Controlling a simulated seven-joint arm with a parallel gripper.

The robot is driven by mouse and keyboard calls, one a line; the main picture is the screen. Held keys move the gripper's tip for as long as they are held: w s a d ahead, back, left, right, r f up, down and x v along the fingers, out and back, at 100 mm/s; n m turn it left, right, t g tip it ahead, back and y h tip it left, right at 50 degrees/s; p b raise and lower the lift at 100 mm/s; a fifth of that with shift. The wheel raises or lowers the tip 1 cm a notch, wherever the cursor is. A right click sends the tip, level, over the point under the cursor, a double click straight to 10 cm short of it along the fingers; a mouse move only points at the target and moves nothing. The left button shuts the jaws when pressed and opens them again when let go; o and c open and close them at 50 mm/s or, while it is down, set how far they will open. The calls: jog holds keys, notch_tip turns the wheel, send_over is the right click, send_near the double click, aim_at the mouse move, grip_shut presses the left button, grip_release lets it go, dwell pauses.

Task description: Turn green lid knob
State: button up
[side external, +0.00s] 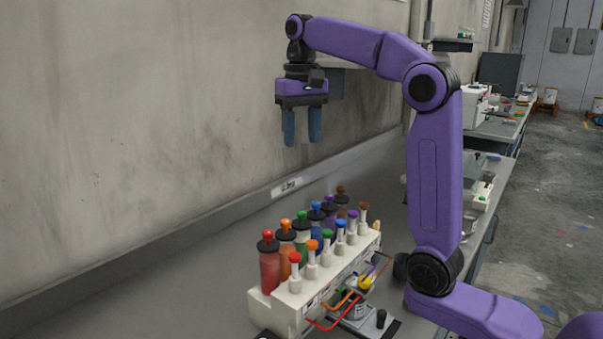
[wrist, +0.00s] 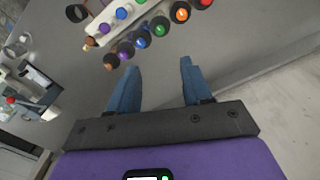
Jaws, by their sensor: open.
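A tall bottle with a black collar and a green lid knob (side external: 301,215) stands in the back row of a white rack, between orange and blue knobs. The same green knob shows in the wrist view (wrist: 159,30), beyond my fingertips. A second, smaller green knob (side external: 327,234) tops a white-necked piece in the front row. My gripper (side external: 302,132) is open and empty, pointing down, well above the rack and apart from it. In the wrist view its blue fingers (wrist: 160,68) have only grey bench between them.
The white rack (side external: 272,312) holds red, orange, blue, purple and brown knobs close beside the green ones. Bent coloured rods (side external: 335,312) stick out at its front. A wall (side external: 130,130) runs behind the bench. Bare bench (side external: 170,300) lies left of the rack.

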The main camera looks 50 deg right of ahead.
jog(key=m, duration=0.4)
send_near(302, 211)
notch_tip(302, 211, down, 9)
jog(key=shift+a+r, duration=0.1)
dwell(0.5)
jog(key=shift+c, duration=0.3)
grip_shut()
